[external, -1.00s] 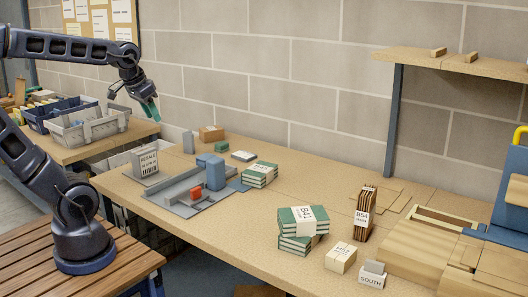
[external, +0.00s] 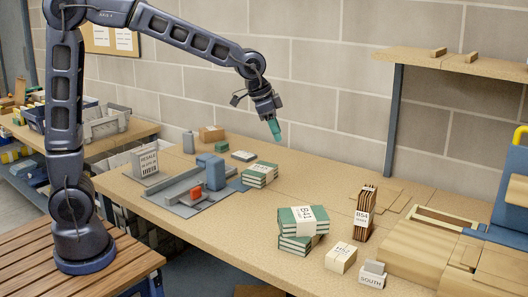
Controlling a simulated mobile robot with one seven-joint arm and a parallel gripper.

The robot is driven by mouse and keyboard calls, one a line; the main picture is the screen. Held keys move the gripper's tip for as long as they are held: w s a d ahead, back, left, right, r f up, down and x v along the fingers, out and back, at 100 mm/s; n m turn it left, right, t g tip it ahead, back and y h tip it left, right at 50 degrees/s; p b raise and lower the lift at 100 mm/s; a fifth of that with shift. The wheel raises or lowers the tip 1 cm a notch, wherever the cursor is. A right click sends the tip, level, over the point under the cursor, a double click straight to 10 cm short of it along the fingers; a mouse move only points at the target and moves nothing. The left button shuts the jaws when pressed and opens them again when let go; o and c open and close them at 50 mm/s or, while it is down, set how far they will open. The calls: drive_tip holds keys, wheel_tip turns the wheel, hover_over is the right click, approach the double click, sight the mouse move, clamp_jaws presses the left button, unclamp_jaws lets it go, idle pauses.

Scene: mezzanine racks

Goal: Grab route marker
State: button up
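My gripper (external: 271,112) is in the air over the back of the long bench, pointing down. A teal block-like piece (external: 275,130) is at its tip, apparently held between the fingers and clear of the bench. The fingers are too small to see clearly. No object is plainly labelled as a route marker. A small grey block with a white "SOUTH" label (external: 371,281) stands at the bench's front right, well away from my gripper.
Books labelled B41 (external: 303,217), a cream H57 block (external: 341,258) and an upright B54 bundle (external: 364,214) stand on the bench. A grey fixture (external: 180,206) with blue and red blocks is at left. A wooden structure (external: 425,255) fills the right. The middle back is clear.

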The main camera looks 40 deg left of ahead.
drive_tip(key=s+d+f+m+g, duration=0.1)
drive_tip(key=d+f+m, duration=0.35)
drive_tip(key=d, duration=1.15)
drive_tip(key=m+g+h, duration=0.2)
approach(370, 257)
drive_tip(key=shift+n, duration=0.25)
drive_tip(key=x, duration=0.5)
drive_tip(key=shift+s+d, duration=0.2)
drive_tip(key=shift+s, duration=0.05)
drive_tip(key=shift+w+x, duration=0.1)
drive_tip(key=shift+x, duration=1.15)
drive_tip(key=shift+w+x, duration=0.15)
drive_tip(key=shift+x, duration=1.15)
drive_tip(key=shift+a, duration=0.15)
clamp_jaws()
